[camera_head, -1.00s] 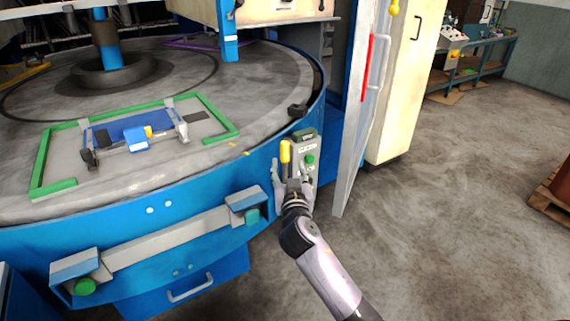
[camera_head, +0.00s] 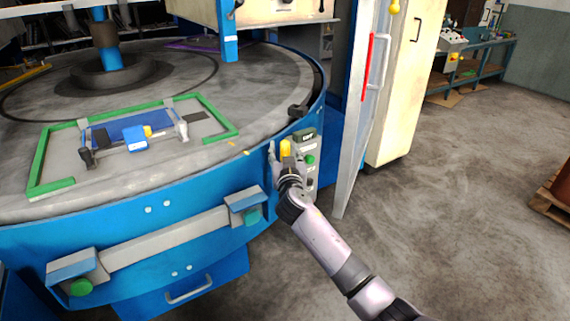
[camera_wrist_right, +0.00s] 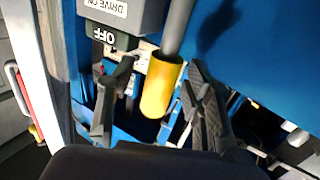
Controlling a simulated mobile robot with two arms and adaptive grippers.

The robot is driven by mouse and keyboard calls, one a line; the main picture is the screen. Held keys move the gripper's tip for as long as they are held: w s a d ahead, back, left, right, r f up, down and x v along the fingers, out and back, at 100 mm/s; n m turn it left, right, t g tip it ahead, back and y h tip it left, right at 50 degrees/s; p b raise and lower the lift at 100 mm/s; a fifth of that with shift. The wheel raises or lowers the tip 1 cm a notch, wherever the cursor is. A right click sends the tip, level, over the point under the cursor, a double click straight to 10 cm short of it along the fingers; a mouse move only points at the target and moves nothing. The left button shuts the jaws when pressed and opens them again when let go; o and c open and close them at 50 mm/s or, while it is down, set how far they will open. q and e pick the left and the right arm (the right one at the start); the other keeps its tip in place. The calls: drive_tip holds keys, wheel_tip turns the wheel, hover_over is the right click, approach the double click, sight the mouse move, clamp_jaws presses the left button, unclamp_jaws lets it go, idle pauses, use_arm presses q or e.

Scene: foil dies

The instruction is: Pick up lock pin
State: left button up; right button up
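The lock pin appears to be the yellow-ended grey rod (camera_head: 285,147) at the blue machine's front right side. In the right wrist view its yellow end (camera_wrist_right: 161,92) hangs from a grey shaft. My right gripper (camera_head: 287,162) is at the pin, overlapping its lower part in the head view. In the right wrist view my right gripper (camera_wrist_right: 160,85) has its two dark fingers spread, one on each side of the yellow end, with visible gaps. Contact is not visible. My left gripper is out of view.
A control box (camera_head: 307,160) with a green button is right beside the pin; its labels show close in the wrist view (camera_wrist_right: 105,36). A pale cabinet door (camera_head: 356,130) stands open to the right. The round table (camera_head: 240,110) carries a green-framed fixture.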

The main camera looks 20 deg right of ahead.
clamp_jaws()
idle(0.4)
